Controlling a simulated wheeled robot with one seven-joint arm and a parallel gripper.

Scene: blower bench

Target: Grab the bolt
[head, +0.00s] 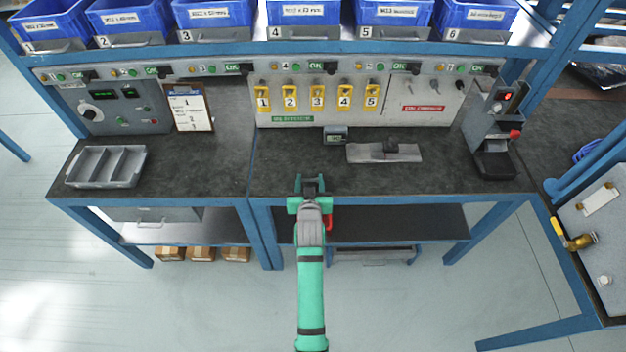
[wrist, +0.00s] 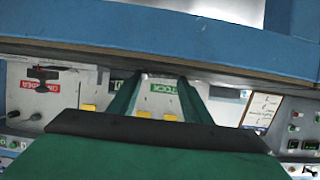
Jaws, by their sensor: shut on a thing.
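My gripper (head: 311,181) is at the front edge of the bench, about mid-picture in the head view. Its two green fingers also show in the wrist view (wrist: 160,78), pointing away from the camera. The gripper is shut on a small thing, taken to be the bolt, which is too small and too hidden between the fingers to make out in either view. No loose bolt can be made out on the bench top (head: 225,165).
A grey divided tray (head: 106,167) lies at the left of the bench. A metal plate with a dark block (head: 384,152), a small device (head: 335,136) and a dark stand (head: 494,150) are at the right. Blue bins (head: 214,12) line the shelf above. The bench middle is mostly clear.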

